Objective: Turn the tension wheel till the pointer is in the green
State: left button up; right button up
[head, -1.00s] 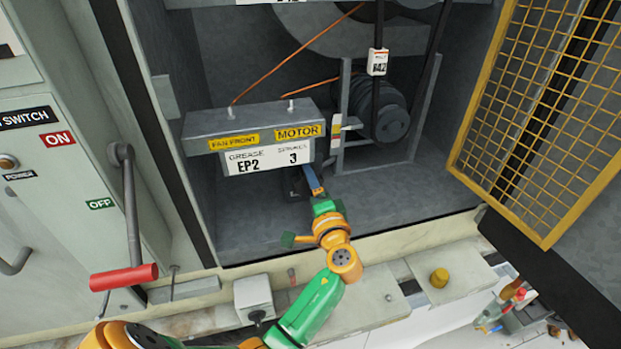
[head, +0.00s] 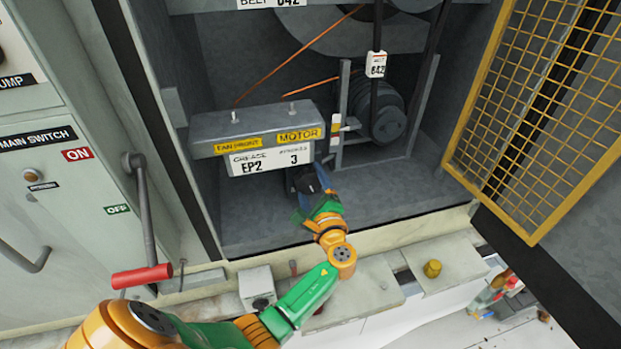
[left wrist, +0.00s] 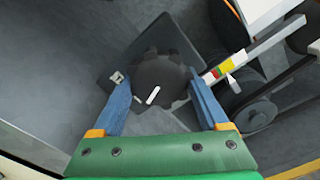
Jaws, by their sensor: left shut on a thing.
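The tension wheel (left wrist: 168,74) is a dark, lobed knob with a white mark on its face, low in the cabinet. In the head view it (head: 304,180) is partly hidden behind my left gripper (head: 312,192). In the left wrist view my left gripper (left wrist: 162,95) has its blue fingers on either side of the wheel, shut on it. A tension scale (left wrist: 219,70) with red, green and yellow bands lies to the right of the wheel. A small white pointer-like piece (left wrist: 232,83) is beside it, near the yellow end; its exact reading is unclear. My right gripper is out of view.
A grey box with labels (head: 255,128) overhangs the wheel. A motor with a pulley (head: 386,118) and belt stand to its right. The yellow mesh door (head: 535,110) is open at right. A red-handled switch lever (head: 142,276) is at left. A ledge runs along the front.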

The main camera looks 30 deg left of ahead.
aim_at(311, 186)
pick_arm(q)
jog(key=shift+m, duration=0.4)
jog(key=o, duration=1.3)
jog(key=shift+c, duration=0.2)
jog(key=b+v, duration=0.1)
jog(key=v, duration=0.6)
jog(key=shift+a+f, duration=0.1)
jog(key=shift+s, duration=0.1)
